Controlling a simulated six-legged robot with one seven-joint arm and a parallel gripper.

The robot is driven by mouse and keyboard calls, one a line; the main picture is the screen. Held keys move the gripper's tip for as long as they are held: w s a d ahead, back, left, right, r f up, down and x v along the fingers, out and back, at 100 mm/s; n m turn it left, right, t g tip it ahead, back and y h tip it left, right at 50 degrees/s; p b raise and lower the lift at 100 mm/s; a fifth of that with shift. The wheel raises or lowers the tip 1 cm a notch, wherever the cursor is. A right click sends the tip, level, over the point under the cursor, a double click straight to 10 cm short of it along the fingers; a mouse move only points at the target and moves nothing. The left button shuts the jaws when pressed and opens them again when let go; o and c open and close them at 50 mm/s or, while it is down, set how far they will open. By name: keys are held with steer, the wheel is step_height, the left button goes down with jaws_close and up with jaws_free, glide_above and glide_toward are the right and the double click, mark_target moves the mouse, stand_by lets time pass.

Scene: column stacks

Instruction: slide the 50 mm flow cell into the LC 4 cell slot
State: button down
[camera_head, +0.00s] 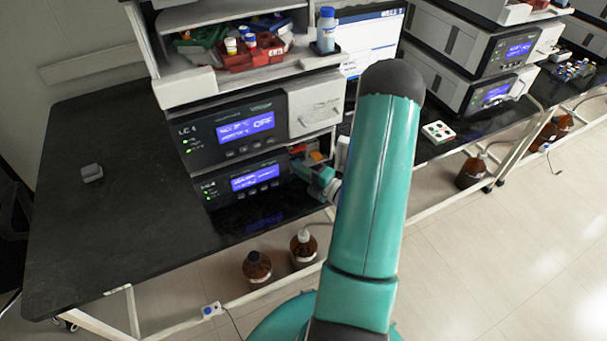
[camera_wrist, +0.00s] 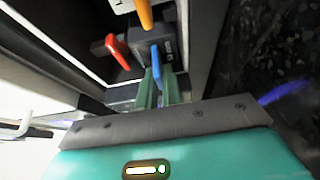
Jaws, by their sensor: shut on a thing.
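The LC 4 stack (camera_head: 216,138) stands on the dark bench, with an open bay at the right of its lower unit (camera_head: 225,186). My gripper (camera_head: 318,172) is at this bay. In the wrist view my gripper (camera_wrist: 156,85) is shut on a blue handle (camera_wrist: 156,59), which I take to be that of the 50 mm flow cell; its size marking cannot be read. The handle is in front of a dark block (camera_wrist: 168,45) with small pale lettering. Whether the cell is seated in the slot cannot be told.
A red handle (camera_wrist: 117,50) and an orange handle (camera_wrist: 144,14) are close to my fingers inside the bay. A dark wall (camera_wrist: 205,40) runs close on the right. Brown bottles (camera_head: 303,246) stand below the bench. The bench's left part (camera_head: 110,190) is mostly clear.

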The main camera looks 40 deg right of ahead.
steer(key=shift+w, duration=0.2)
steer(key=shift+d+f, duration=0.1)
steer(key=shift+f, duration=0.05)
steer(key=c, duration=1.5)
jaws_free()
